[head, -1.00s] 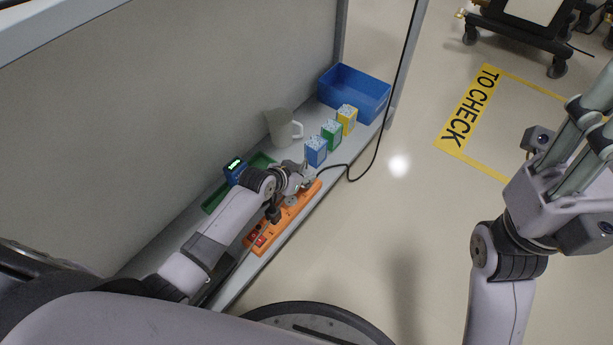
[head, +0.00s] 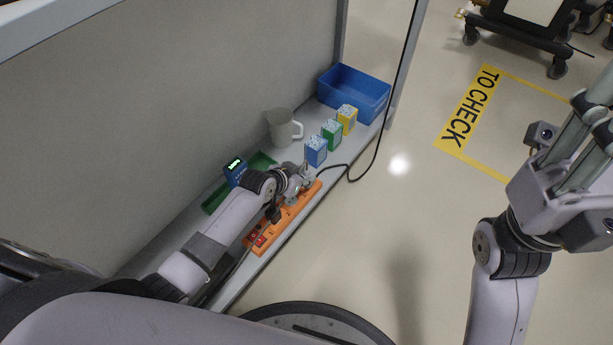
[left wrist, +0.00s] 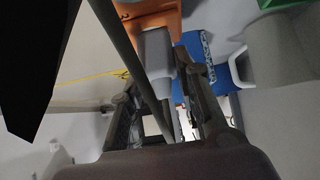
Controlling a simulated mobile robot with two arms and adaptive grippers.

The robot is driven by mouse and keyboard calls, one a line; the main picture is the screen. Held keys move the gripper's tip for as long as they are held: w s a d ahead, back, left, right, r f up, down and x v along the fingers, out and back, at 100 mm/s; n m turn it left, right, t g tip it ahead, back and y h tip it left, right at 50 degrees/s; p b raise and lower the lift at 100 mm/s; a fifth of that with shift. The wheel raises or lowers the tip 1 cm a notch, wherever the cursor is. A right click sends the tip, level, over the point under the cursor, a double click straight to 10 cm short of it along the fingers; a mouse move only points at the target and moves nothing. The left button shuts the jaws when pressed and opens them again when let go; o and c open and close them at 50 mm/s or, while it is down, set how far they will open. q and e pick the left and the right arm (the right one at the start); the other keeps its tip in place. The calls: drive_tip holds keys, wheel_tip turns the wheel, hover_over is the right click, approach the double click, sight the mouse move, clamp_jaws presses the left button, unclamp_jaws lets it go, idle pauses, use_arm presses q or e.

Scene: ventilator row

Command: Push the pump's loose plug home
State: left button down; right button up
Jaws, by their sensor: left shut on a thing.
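The orange power strip (head: 283,222) lies along the shelf's front edge, with red switches at its near end. My left gripper (head: 304,178) is low over its far end. In the left wrist view the gripper (left wrist: 165,90) is shut on a grey plug (left wrist: 157,52), whose far end meets the orange strip (left wrist: 150,14). I cannot tell how deep the plug sits. A blue device with a green lit display (head: 235,168) stands at the green tray behind my left arm. My right gripper (head: 585,145) is raised over the floor at the right, its fingertips not clearly seen.
Blue (head: 316,150), green (head: 331,134) and yellow (head: 347,119) boxes stand beyond the gripper. A grey mug (head: 281,127) is behind them, and a blue bin (head: 355,92) at the far end. A black cable (head: 378,145) hangs past the shelf edge.

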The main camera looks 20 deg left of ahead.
use_arm(q)
drive_tip(key=shift+s+f, duration=0.1)
drive_tip(key=shift+f, duration=0.05)
drive_tip(key=c, duration=1.4)
unclamp_jaws()
drive_tip(key=shift+f, duration=0.1)
drive_tip(key=shift+c, duration=0.2)
drive_tip(key=o, duration=0.3)
